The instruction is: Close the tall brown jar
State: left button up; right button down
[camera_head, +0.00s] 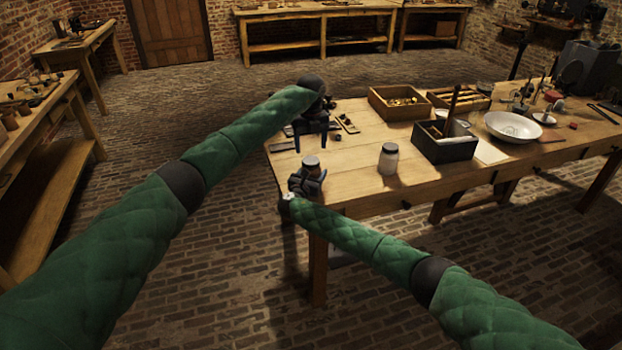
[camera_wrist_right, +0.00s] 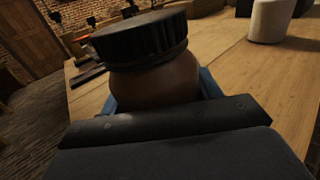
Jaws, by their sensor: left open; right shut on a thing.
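The brown jar (camera_wrist_right: 158,84) stands upright in the right wrist view with a dark ribbed lid (camera_wrist_right: 140,38) on its mouth. Whether the lid is fully tightened cannot be told. In the head view the lid (camera_head: 311,161) shows at the table's front left corner, above my right gripper (camera_head: 308,178), which hides most of the jar. My right gripper is shut around the jar's body; its blue fingers show on both sides in the wrist view. My left gripper (camera_head: 311,142) is open and empty, pointing down just above and behind the lid, apart from it.
Further right are a dark box (camera_head: 447,150), a white bowl (camera_head: 513,127) and wooden trays (camera_head: 398,103). Small parts (camera_head: 348,123) lie behind my left gripper.

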aim_at(311, 160)
pick_arm(q)
jog(key=shift+f, duration=2.7)
jog(key=c, duration=1)
jog(key=m, duration=1.2)
jog(key=o, duration=1.2)
jog(key=shift+c, duration=0.2)
notch_tip(311, 160, up, 12)
